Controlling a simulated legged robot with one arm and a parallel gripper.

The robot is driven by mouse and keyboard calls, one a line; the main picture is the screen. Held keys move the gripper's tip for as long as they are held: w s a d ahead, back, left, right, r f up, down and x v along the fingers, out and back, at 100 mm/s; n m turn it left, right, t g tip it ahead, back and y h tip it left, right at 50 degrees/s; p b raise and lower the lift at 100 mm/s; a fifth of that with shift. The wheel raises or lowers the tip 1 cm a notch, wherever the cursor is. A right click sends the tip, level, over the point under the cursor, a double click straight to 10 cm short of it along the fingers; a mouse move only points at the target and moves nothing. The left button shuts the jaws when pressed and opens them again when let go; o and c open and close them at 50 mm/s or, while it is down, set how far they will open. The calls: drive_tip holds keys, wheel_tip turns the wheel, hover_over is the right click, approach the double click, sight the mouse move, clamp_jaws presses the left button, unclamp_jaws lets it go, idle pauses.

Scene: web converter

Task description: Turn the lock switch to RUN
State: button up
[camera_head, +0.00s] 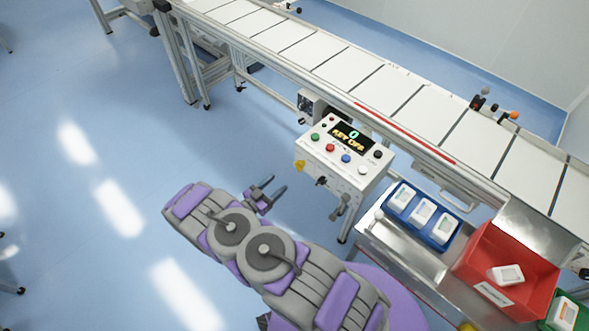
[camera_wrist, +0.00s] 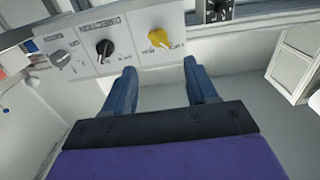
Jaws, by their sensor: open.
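A white control box (camera_head: 345,160) stands beside the conveyor. Its display (camera_head: 351,137) reads "KEY OFF" under a green digit. Its front face carries a yellow knob (camera_head: 299,166), which also shows in the wrist view (camera_wrist: 159,38), and a black knob (camera_head: 321,181), also in the wrist view (camera_wrist: 104,48). A grey knob (camera_wrist: 60,58) sits beside the black one. Small labels by the yellow knob are too blurred to read surely, so I cannot confirm which knob is the lock switch. My gripper (camera_head: 277,184) is open and empty, apart from the box. In the wrist view its fingertips (camera_wrist: 160,66) lie just below the yellow knob.
The conveyor (camera_head: 400,92) runs behind the box. Several coloured buttons are on the box's top. To the right are a blue tray (camera_head: 408,222) with several white items and a red bin (camera_head: 519,265). The floor (camera_head: 130,130) left of the box is clear.

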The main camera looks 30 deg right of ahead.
sight(300, 165)
drive_tip(key=b+x, duration=0.1)
drive_tip(key=x, duration=0.9)
drive_tip(key=shift+d+b, duration=0.35)
drive_tip(key=c, duration=1)
drive_tip(key=shift+f, duration=0.1)
